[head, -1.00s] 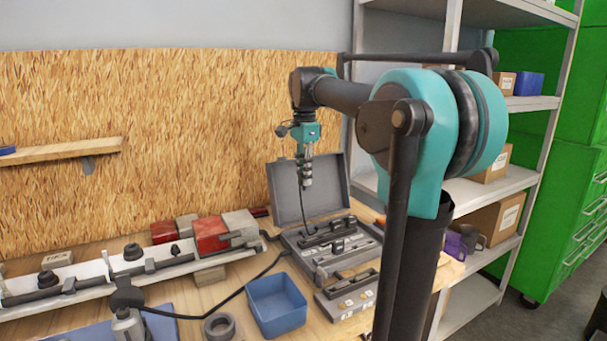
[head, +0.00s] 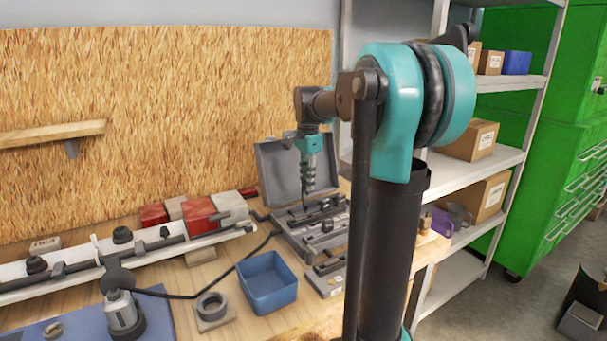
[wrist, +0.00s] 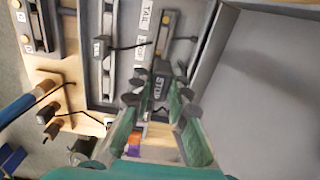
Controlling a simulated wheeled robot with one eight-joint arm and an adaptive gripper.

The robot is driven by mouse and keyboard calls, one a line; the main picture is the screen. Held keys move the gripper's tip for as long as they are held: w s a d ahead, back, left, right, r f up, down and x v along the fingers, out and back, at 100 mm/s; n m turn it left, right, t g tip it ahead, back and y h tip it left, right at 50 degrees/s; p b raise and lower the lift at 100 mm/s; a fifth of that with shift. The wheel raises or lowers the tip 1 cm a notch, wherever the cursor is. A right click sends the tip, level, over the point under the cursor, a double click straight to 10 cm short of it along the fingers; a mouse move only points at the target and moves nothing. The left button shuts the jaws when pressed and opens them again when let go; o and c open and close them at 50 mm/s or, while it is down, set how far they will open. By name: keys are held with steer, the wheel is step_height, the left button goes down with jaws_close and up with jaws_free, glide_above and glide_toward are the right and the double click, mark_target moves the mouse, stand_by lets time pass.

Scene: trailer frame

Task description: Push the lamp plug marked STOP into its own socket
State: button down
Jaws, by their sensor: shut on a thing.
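My gripper (wrist: 158,100) is shut on a dark plug marked STOP (wrist: 160,84), held between its fingertips in the wrist view. In the head view my gripper (head: 308,188) points down over the open grey case (head: 283,228). A STOP label (wrist: 139,54) and a TAIL label (wrist: 147,16) sit beside a metal socket strip (wrist: 168,30) in the case. The held plug is near the strip's lower end; I cannot tell whether it touches. The fingers and plug hide the spot beneath. Another dark plug (wrist: 101,47) with a black cable sits on a neighbouring strip.
The case's raised lid (head: 278,165) stands behind my gripper. A blue bin (head: 267,283) and a grey ring-shaped part (head: 212,308) are in front of the case. A long white rail (head: 150,255) with dark fittings lies left. Shelves (head: 500,160) stand right.

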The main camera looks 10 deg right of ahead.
steer(key=shift+w+d+f, duration=0.1)
steer(key=shift+d+f, duration=0.15)
steer(key=shift+f, duration=0.25)
steer(key=shift+w+d+f, duration=0.1)
steer(key=shift+d+f, duration=0.15)
steer(key=shift+f, duration=0.2)
steer(key=shift+f, duration=0.15)
steer(key=shift+s+f, duration=0.1)
steer(key=shift+f, duration=1.5)
steer(key=shift+f, duration=0.65)
steer(key=shift+f, duration=0.4)
steer(key=shift+f, duration=0.15)
steer(key=shift+f, duration=0.45)
steer(key=shift+f, duration=0.5)
